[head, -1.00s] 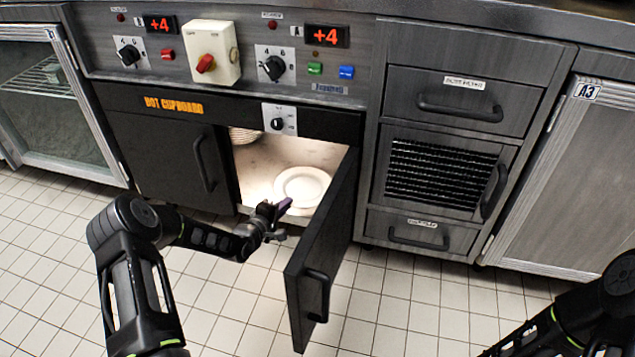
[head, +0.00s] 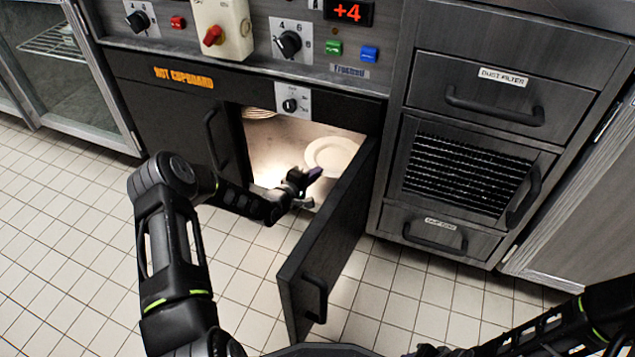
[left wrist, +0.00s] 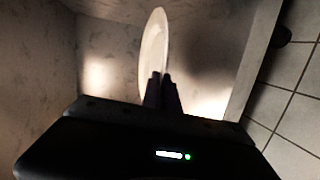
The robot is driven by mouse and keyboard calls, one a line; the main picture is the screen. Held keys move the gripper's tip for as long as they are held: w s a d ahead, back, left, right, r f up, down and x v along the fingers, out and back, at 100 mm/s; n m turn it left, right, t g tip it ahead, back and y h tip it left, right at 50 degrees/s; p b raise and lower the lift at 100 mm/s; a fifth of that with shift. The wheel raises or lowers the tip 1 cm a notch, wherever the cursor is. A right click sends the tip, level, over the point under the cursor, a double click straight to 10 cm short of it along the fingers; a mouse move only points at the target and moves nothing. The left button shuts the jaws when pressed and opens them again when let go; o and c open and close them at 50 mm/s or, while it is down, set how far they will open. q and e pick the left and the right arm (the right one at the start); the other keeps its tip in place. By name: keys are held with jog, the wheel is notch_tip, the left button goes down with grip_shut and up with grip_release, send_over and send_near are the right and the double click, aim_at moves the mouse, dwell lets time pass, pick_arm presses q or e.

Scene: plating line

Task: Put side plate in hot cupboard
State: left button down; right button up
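The side plate (head: 334,153) is a round white plate, lying about level inside the open hot cupboard (head: 268,165), just above or on its floor. In the left wrist view the plate (left wrist: 154,42) shows nearly edge-on beyond the fingertips. My left gripper (head: 314,174) reaches in through the cupboard opening and is at the plate's near rim. Its fingers (left wrist: 162,92) are close together and look shut on that rim; the exact contact is dark. Of my right gripper only a dark part (head: 432,350) shows at the bottom edge, with its fingers not clear.
The cupboard's open black door (head: 325,245) juts out just right of my left gripper. The left black door (head: 165,118) covers the other half. Stacked plates (head: 259,113) show at the back left inside. Drawers (head: 480,95) stand to the right. The tiled floor in front is clear.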

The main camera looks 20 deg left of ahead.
pick_arm(q)
jog(key=b, duration=0.2)
send_over(315, 197)
notch_tip(315, 197, down, 4)
jog(key=shift+f, duration=0.2)
jog(key=shift+p, duration=0.3)
jog(key=shift+d+f, duration=0.1)
notch_tip(315, 197, down, 3)
jog(key=shift+s+f+b, duration=0.1)
jog(key=shift+f+b, duration=0.05)
jog(key=shift+b, duration=0.8)
jog(key=shift+f, duration=0.2)
jog(key=shift+r, duration=0.1)
